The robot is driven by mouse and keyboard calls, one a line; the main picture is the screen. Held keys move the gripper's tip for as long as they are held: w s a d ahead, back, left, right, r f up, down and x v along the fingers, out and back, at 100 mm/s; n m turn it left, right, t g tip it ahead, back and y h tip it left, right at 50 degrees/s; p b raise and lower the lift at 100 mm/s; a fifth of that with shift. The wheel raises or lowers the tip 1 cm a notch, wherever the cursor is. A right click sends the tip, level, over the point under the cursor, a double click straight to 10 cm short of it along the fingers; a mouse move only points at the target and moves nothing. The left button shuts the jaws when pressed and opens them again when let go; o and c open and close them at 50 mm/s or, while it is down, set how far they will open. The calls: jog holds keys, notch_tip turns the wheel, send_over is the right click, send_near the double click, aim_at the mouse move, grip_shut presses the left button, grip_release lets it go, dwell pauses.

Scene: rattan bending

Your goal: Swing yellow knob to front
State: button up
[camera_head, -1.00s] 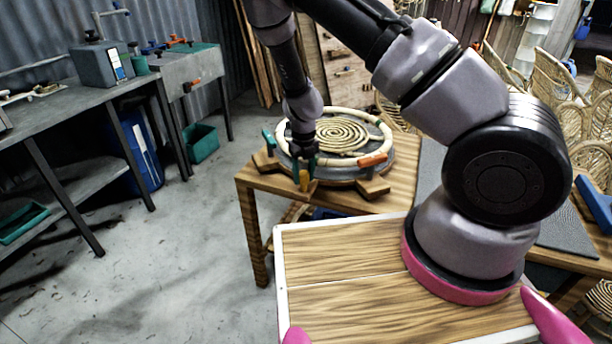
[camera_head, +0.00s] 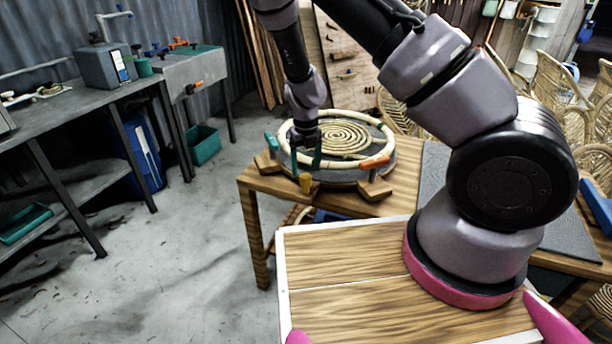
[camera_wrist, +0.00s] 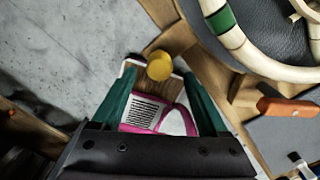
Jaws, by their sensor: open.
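The yellow knob (camera_head: 306,183) sits at the near edge of the round rattan-bending fixture (camera_head: 340,178), on the small wooden table. In the wrist view the yellow knob (camera_wrist: 160,66) is a round yellow top near the fingertips, between them in the picture. My gripper (camera_head: 317,158) is above and slightly behind the knob in the head view, apart from it. Its teal fingers (camera_wrist: 160,80) are spread with nothing held. The knob's lower part is hidden in the wrist view.
A teal handle (camera_head: 270,140) and an orange handle (camera_head: 374,162) stand on the fixture's left and right. A pale rattan ring (camera_head: 302,160) surrounds a coiled spiral (camera_head: 343,138). Open floor (camera_head: 190,240) lies left of the table. A grey workbench (camera_head: 70,112) stands farther left.

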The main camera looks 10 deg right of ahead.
notch_tip(320, 180, up, 6)
jog(key=shift+r, duration=0.2)
jog(key=s+d+r+n+t+y, duration=0.1)
jog(key=s+d+r+n+y, duration=0.15)
jog(key=r+n, duration=0.7)
jog(key=s+d+r+n+t+y, duration=0.15)
jog(key=s+d+r+n, duration=0.3)
jog(key=r, duration=1.05)
jog(key=s+d+r+n+t+h, duration=0.2)
jog(key=s+d+r+n+t, duration=0.2)
jog(key=s+d+r+n, duration=0.3)
jog(key=s+r+n, duration=0.5)
jog(key=s+n, duration=0.1)
jog(key=n, duration=0.1)
jog(key=shift+d+r+n+t, duration=0.3)
jog(key=shift+d+n+t, duration=0.05)
jog(key=shift+d+n, duration=0.05)
